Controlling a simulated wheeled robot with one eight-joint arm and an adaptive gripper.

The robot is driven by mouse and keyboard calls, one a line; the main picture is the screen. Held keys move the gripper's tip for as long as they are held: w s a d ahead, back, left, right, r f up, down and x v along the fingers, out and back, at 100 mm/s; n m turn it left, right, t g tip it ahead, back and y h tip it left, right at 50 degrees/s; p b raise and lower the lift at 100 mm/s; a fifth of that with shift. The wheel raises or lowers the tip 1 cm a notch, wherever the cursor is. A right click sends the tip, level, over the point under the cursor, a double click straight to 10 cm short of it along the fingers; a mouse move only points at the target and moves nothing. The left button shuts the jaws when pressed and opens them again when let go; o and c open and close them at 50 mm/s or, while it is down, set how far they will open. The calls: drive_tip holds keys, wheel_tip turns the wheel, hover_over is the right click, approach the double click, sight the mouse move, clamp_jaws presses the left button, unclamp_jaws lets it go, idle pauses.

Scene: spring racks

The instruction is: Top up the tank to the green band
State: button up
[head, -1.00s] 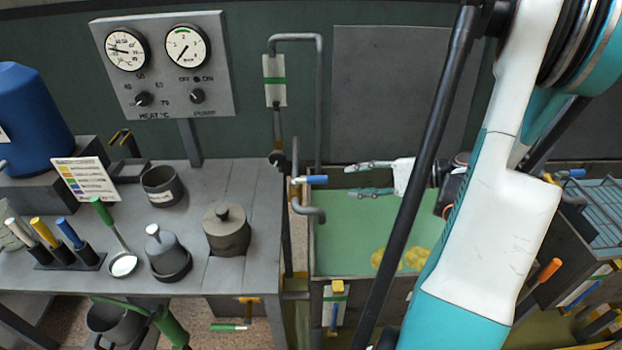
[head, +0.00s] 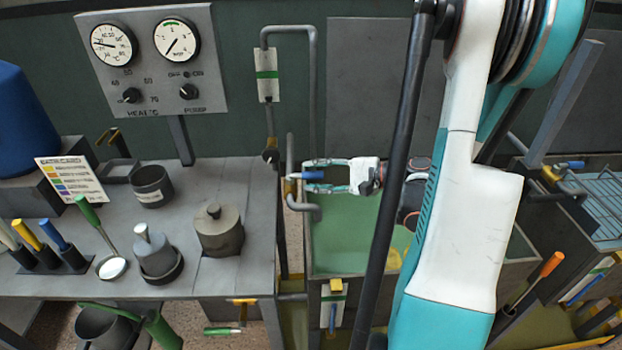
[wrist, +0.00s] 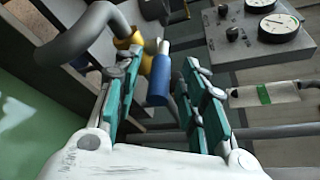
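The tank (head: 326,268) holds pale green liquid (head: 345,228); a yellow object shows in it, partly behind my arm. A bent grey pipe (head: 291,150) with a blue-handled valve (head: 312,175) stands at the tank's back left corner. A white plate with a green band (head: 267,77) is on the upright pipe behind; it also shows in the wrist view (wrist: 264,94). My gripper (head: 312,175) is open at the valve. In the wrist view the blue handle (wrist: 159,82) lies between the spread fingers (wrist: 163,85), with a gap to the right finger.
A grey bench (head: 240,262) at left carries pots, a ladle (head: 112,268), colored-handled tools and a card (head: 72,180). Another tank with a wire rack (head: 603,205) stands at right.

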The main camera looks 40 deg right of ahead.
drive_tip(key=shift+x, duration=0.85)
clamp_jaws()
